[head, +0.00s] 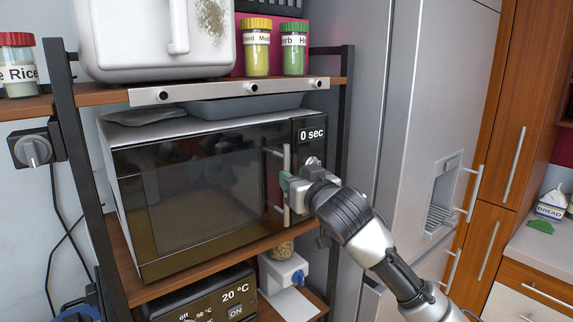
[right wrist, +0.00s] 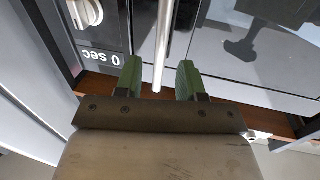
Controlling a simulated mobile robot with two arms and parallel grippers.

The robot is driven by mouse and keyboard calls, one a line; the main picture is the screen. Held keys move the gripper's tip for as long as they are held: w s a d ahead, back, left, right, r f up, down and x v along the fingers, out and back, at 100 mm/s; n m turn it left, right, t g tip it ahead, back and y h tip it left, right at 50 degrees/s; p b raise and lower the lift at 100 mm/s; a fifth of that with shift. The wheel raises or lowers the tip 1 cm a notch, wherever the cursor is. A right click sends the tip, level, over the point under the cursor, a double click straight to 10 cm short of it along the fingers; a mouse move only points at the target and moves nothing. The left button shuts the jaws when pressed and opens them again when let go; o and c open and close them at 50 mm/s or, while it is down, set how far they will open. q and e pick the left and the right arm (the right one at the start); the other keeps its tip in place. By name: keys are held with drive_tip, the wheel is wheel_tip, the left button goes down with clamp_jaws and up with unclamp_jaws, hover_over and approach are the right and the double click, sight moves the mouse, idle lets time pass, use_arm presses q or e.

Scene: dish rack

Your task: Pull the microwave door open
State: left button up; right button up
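The microwave (head: 206,125) stands on the middle shelf of the rack. Its dark glass door (head: 190,205) looks closed. The vertical silver door handle (head: 286,160) is on the door's right side; it also shows in the right wrist view (right wrist: 163,45). My right gripper (head: 287,190) is at the handle's lower part. In the right wrist view its green-padded fingers (right wrist: 159,82) are open, one on each side of the handle's end, with gaps on both sides. My left gripper is in neither view.
A dial and a "0 sec" display (head: 312,134) are right of the door. A silver fridge (head: 415,120) stands close on the right. A grey tray (head: 240,107) lies on the microwave.

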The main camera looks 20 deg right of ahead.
drive_tip(key=w, duration=0.1)
drive_tip(key=w+p, duration=0.1)
drive_tip(key=w, duration=0.2)
drive_tip(key=shift+w+a, duration=0.25)
drive_tip(key=shift+a, duration=0.15)
drive_tip(key=shift+c, duration=0.2)
clamp_jaws()
